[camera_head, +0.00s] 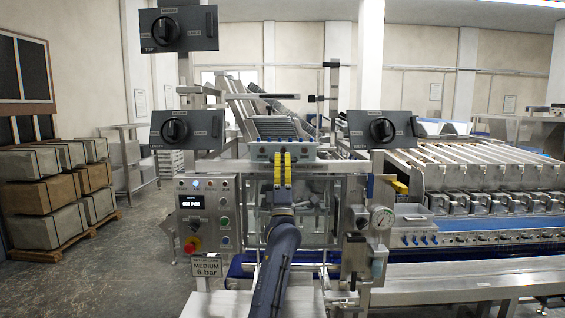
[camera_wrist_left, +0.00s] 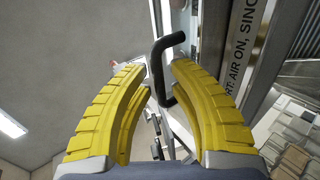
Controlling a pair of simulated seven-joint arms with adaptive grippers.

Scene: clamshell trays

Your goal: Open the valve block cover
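My left gripper (camera_head: 282,156) is in the middle of the head view, its yellow fingers pointing up and away in front of the machine's frame. In the left wrist view the gripper (camera_wrist_left: 160,70) is open, with a bent black handle (camera_wrist_left: 168,45) in the gap between its fingers. I cannot tell whether either finger touches the handle. A clear panel (camera_head: 313,222), perhaps the valve block cover, is behind the gripper and my arm in the head view. It looks closed, but the arm hides part of it. My right gripper is not in view.
A control box (camera_head: 208,215) with buttons and a red knob stands left of the panel. Black rotary switches (camera_head: 187,130) are mounted on the frame. A labelled metal bar (camera_wrist_left: 250,45) runs close to the right finger.

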